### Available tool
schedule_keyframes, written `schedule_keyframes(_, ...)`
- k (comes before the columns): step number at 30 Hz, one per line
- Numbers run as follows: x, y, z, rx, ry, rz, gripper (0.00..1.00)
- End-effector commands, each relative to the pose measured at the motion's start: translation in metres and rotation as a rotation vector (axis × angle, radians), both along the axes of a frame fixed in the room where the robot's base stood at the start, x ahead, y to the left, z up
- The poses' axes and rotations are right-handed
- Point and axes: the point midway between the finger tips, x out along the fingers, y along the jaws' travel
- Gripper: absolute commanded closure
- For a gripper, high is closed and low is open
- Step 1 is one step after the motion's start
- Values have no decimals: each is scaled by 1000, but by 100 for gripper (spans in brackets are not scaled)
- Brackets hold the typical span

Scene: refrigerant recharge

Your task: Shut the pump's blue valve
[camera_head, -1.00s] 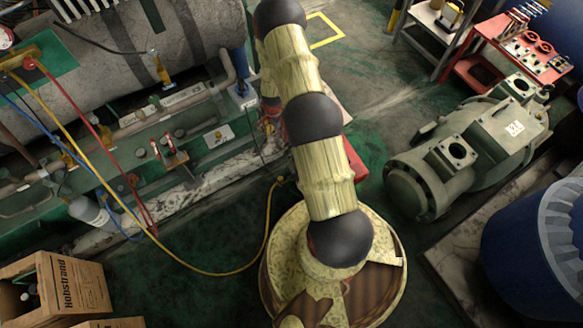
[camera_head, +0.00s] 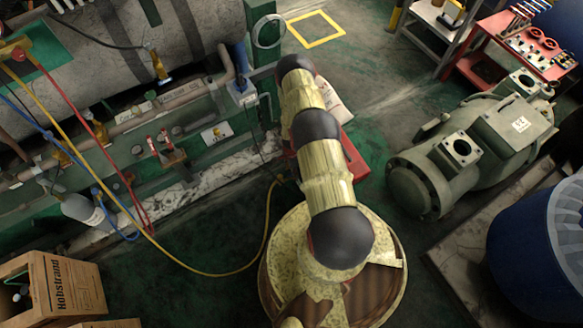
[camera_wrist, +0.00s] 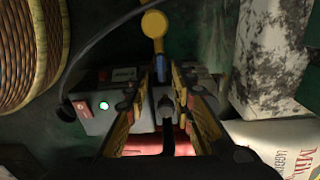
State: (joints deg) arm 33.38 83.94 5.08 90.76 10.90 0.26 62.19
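The pump shows in the wrist view as a grey box (camera_wrist: 95,120) with a green light and a red switch tag, with a red part under my fingers. In the head view only a red part (camera_head: 353,158) shows beside my arm. A yellow round-ended piece (camera_wrist: 154,26) is just beyond the tips; contact is unclear. My arm hides the gripper in the head view.
A yellow hose (camera_head: 215,273) loops across the floor towards the pump. A pale sack (camera_head: 338,102) lies by the pump. A pipe rack with a large tank (camera_head: 110,60) stands left; a green compressor (camera_head: 470,150) stands right. A cardboard box (camera_head: 65,285) sits lower left.

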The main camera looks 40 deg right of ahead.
Motion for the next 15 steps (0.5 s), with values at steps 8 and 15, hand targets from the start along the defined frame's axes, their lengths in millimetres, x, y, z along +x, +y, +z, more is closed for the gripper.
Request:
schedule_keyframes(8, 1, 0, -33, 0, -1, 0, 76)
schedule_keyframes(15, 1, -1, -40, -1, -2, -1, 76)
